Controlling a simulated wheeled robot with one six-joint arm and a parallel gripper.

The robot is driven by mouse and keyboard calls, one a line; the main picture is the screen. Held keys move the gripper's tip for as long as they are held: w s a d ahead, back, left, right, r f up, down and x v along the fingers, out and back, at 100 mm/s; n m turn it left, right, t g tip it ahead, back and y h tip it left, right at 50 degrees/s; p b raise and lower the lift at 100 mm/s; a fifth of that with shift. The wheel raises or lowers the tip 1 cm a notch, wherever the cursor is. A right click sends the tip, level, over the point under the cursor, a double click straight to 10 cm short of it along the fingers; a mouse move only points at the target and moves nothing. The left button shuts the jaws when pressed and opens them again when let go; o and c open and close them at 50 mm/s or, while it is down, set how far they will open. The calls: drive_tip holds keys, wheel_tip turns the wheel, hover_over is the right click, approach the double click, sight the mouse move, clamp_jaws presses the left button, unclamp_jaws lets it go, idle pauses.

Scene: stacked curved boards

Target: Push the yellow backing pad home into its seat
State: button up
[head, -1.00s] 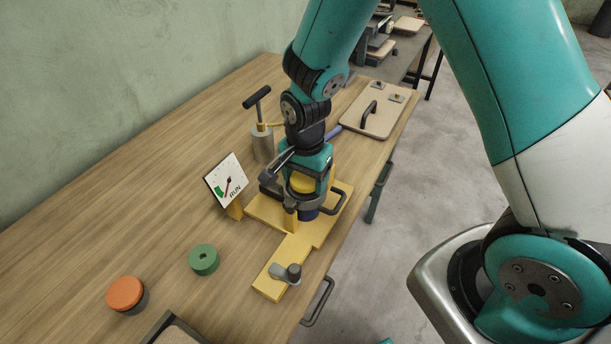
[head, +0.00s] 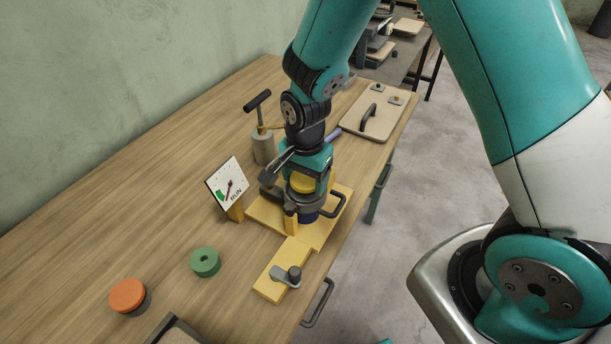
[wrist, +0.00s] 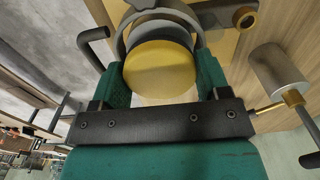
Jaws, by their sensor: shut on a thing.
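The yellow backing pad (wrist: 160,69) is a round disc between the two teal fingers of my gripper (wrist: 164,80) in the wrist view. In the head view the yellow pad (head: 302,183) shows just under my gripper (head: 303,178), above the yellow fixture (head: 265,212). My gripper is shut on the pad. A grey ring (wrist: 165,12) surrounds the far side of the pad in the wrist view. A dark blue part (head: 308,216) shows below the ring in the head view. My fingers partly hide the seat, so I cannot tell how deep the pad sits.
A dial marked RUN (head: 228,184) stands left of the fixture. A hand pump (head: 262,145) stands behind it. A green disc (head: 205,262) and an orange disc (head: 128,296) lie at the front left. A board with a handle (head: 372,112) lies at the back right.

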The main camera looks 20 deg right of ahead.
drive_tip(key=shift+f+b, duration=0.4)
drive_tip(key=shift+f, duration=0.2)
idle(0.5)
drive_tip(key=shift+r, duration=0.15)
drive_tip(key=shift+r+p, duration=0.5)
drive_tip(key=shift+p, duration=0.05)
drive_tip(key=shift+n, duration=0.4)
drive_tip(key=shift+f+b, duration=0.45)
drive_tip(key=shift+f, duration=0.25)
idle(0.3)
drive_tip(key=shift+r, duration=0.1)
